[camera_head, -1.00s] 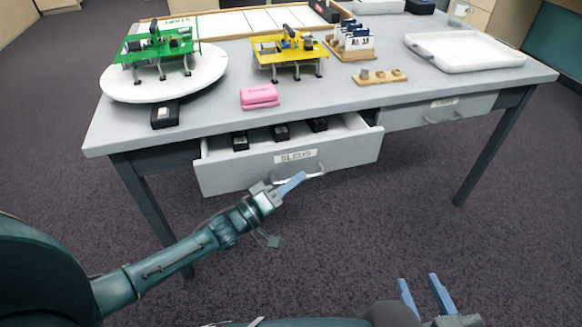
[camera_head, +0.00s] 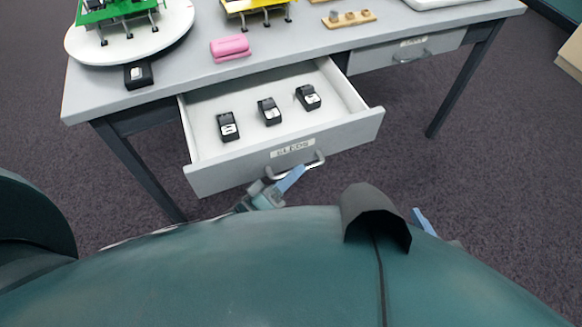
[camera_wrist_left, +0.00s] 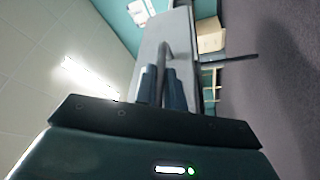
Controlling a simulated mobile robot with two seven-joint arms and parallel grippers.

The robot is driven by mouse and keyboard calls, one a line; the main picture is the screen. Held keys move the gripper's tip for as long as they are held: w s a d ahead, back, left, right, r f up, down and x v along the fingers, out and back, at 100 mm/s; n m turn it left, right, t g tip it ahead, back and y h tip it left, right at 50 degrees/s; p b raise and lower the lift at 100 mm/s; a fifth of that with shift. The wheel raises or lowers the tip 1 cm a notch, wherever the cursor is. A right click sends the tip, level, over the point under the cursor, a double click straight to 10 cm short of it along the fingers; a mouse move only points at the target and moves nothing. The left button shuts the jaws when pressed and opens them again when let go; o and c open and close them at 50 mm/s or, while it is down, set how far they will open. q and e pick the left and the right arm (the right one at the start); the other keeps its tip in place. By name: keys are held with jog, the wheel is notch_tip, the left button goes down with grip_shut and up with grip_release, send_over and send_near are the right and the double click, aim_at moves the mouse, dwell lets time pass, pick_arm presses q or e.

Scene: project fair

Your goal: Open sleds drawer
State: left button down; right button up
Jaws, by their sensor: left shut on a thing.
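The sleds drawer (camera_head: 240,170) is pulled well out of the grey table, its front panel labelled SLEDS. Three small black sleds lie inside it: one at left (camera_head: 228,127), one in the middle (camera_head: 269,111), one at right (camera_head: 308,97). My left gripper (camera_head: 290,178) is at the front panel, shut on the drawer handle (camera_head: 316,160). In the left wrist view the handle (camera_wrist_left: 165,62) runs up from between the two fingers. Of my right gripper only a blue fingertip (camera_head: 423,220) shows behind my own body; the rest is hidden.
The table (camera_head: 190,75) carries a white turntable (camera_head: 180,38) with a green model (camera_head: 118,12), a pink block (camera_head: 230,47), a yellow model (camera_head: 258,6) and a wooden holder (camera_head: 349,19). A black piece (camera_head: 138,74) sits near the front edge. A second drawer (camera_head: 405,53) at right is shut.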

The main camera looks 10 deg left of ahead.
pick_arm(q)
jog(key=c, duration=1.5)
grip_release()
jog(key=shift+s, duration=0.1)
pick_arm(e)
jog(key=shift+s, duration=0.1)
